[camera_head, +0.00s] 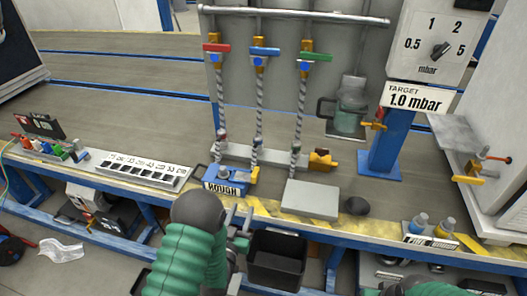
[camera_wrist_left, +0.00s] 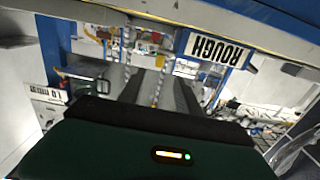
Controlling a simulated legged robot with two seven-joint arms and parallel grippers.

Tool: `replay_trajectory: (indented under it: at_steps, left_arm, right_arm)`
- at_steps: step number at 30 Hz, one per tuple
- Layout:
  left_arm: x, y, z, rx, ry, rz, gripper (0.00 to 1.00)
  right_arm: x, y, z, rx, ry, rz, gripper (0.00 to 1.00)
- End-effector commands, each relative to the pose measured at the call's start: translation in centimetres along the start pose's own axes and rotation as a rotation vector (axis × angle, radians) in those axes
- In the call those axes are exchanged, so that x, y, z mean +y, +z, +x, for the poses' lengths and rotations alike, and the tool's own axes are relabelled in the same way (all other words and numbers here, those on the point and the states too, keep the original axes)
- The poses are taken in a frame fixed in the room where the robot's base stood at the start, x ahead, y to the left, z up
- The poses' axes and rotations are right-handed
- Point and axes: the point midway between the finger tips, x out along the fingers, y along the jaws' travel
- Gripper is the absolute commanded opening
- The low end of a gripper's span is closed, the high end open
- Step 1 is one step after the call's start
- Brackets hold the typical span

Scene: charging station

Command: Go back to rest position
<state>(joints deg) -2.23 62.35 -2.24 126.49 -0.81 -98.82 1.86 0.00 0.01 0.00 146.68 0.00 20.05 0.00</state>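My left arm comes up from the bottom in a green sleeve with a dark grey joint. My left gripper (camera_head: 240,222) is small and grey, in front of the bench edge near the blue ROUGH block (camera_head: 222,180) and above a black bin (camera_head: 277,258). I see nothing held in it, but its finger gap is too small to judge.
Red, blue (camera_head: 264,51) and green valve handles top braided hoses. A slotted white tray (camera_head: 143,170) is left, small bottles (camera_head: 444,227) right. A gauge panel (camera_head: 437,45) stands back right.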

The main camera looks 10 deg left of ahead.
Motion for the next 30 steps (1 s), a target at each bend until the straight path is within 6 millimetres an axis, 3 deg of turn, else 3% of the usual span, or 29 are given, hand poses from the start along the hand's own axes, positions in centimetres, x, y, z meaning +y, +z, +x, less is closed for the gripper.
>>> replay_trajectory:
  at_steps: [4,7,10,14,18,26,27,30]
  left_arm:
    - [-0.1,-0.3,0.6,-0.068,-0.006,-0.001,0.4]
    - [-0.4,-0.6,0.8,-0.227,-0.018,-0.003,0.4]
    - [-0.6,-0.8,-0.8,-0.451,-0.029,-0.009,0.4]
    - [-0.6,-0.9,-5.6,-0.736,-0.035,-0.015,0.4]
    - [-0.3,-1.6,-11.7,-0.978,-0.035,-0.019,0.4]
    - [0.1,-3.6,-23.2,-1.332,-0.029,-0.023,0.4]
    - [0.1,-6.2,-23.3,-1.34,-0.029,-0.023,0.4]
    - [0.1,-9.4,-23.2,-1.34,-0.029,-0.023,0.4]
  right_arm:
    - [0.0,0.0,0.0,0.0,0.0,0.0,0.36]
    - [0.0,0.0,0.0,0.0,0.0,0.0,0.36]
    - [0.0,0.0,0.0,0.0,0.0,0.0,0.36]
    - [0.0,0.0,0.0,0.0,0.0,0.0,0.36]
    - [0.0,0.0,0.0,0.0,0.0,0.0,0.36]
    - [0.0,0.0,0.0,0.0,0.0,0.0,0.36]
    - [0.0,-0.6,-2.6,-0.002,0.0,0.0,0.36]
    - [0.0,-1.4,-5.9,0.002,0.0,0.0,0.36]
